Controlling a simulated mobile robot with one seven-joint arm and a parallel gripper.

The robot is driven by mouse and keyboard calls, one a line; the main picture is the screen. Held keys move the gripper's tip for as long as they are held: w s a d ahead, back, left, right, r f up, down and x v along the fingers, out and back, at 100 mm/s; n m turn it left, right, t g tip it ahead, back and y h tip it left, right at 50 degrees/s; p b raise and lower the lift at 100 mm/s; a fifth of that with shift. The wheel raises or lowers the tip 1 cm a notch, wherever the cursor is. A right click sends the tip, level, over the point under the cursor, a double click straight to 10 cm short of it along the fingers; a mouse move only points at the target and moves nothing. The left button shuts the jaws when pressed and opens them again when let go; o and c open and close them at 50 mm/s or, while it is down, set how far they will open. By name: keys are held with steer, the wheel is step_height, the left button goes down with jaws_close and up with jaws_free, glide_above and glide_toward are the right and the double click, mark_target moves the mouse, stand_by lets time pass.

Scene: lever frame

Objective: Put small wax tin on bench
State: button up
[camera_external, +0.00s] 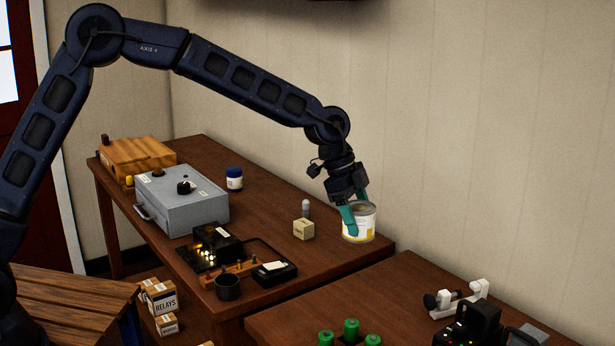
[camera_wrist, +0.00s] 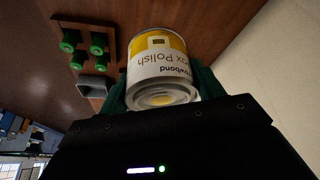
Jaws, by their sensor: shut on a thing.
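A white and yellow wax tin (camera_external: 359,223) is at the right end of the brown wooden bench (camera_external: 270,200), near its corner. My gripper (camera_external: 355,208) points down, with its teal fingers shut on the tin. The tin looks upright, its base at or just above the bench top; I cannot tell whether it touches. In the wrist view the tin (camera_wrist: 163,58) sits between the fingers, and its "Wax Polish" label appears upside down. The far finger is partly hidden behind the tin in the external view.
A small cream block (camera_external: 303,229) and a small pale-topped bottle (camera_external: 306,208) stand left of the tin. A grey box (camera_external: 182,202), a blue-lidded jar (camera_external: 234,179) and a dark cup (camera_external: 228,287) are farther left. A second table (camera_external: 370,300) with green cylinders adjoins in front.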

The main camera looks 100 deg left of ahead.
step_height(320, 180, down, 18)
steer(key=shift+r, duration=0.1)
stand_by(0.5)
steer(key=o, duration=1.2)
steer(key=shift+f, duration=0.2)
